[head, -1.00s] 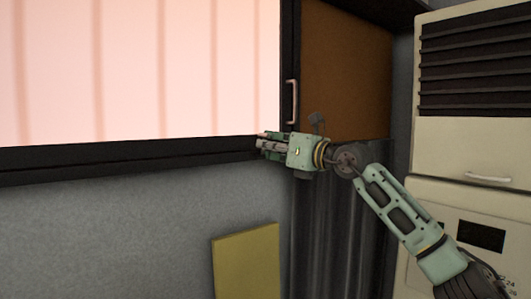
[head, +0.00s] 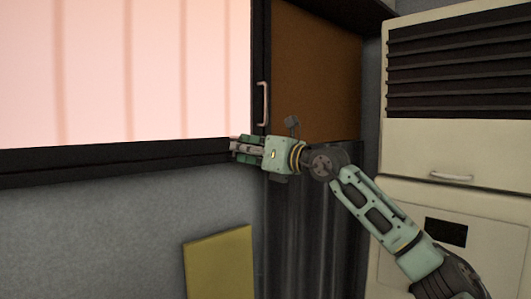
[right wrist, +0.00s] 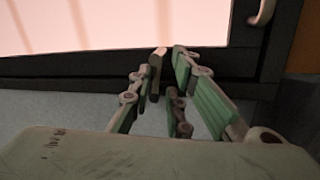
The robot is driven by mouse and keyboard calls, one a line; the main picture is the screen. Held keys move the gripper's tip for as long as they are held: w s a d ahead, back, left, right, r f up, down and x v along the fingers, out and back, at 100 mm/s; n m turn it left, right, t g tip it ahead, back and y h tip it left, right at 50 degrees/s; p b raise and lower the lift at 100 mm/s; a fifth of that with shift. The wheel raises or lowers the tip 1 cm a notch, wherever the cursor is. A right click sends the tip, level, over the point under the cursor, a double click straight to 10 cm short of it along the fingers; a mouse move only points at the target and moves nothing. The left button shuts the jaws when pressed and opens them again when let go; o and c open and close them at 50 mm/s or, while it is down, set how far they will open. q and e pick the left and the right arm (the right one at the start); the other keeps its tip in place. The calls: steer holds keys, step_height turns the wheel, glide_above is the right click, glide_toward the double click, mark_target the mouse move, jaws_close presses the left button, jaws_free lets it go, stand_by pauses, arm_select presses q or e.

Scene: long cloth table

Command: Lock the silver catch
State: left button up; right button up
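A silver curved handle (head: 263,103) stands upright on the dark frame, just right of the bright pane. Its lower end also shows at the top of the right wrist view (right wrist: 262,12). I cannot tell whether it is the silver catch, and no other catch is clear. My right gripper (head: 236,146) is below and left of the handle, apart from it, with its fingers pointing left at the lower frame. In the right wrist view its fingertips (right wrist: 170,62) lie in front of the frame with a narrow gap between them; nothing is clearly held. My left gripper is out of view.
The bright pane (head: 130,70) has a dark lower frame (head: 110,162). A brown panel (head: 318,75) is right of the handle. A pale cabinet with dark slats (head: 435,140) stands at the right. A yellow board (head: 222,265) is below, against the grey wall.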

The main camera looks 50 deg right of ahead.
steer(key=s+d, duration=0.1)
steer(key=s, duration=1)
steer(key=shift+f, duration=0.35)
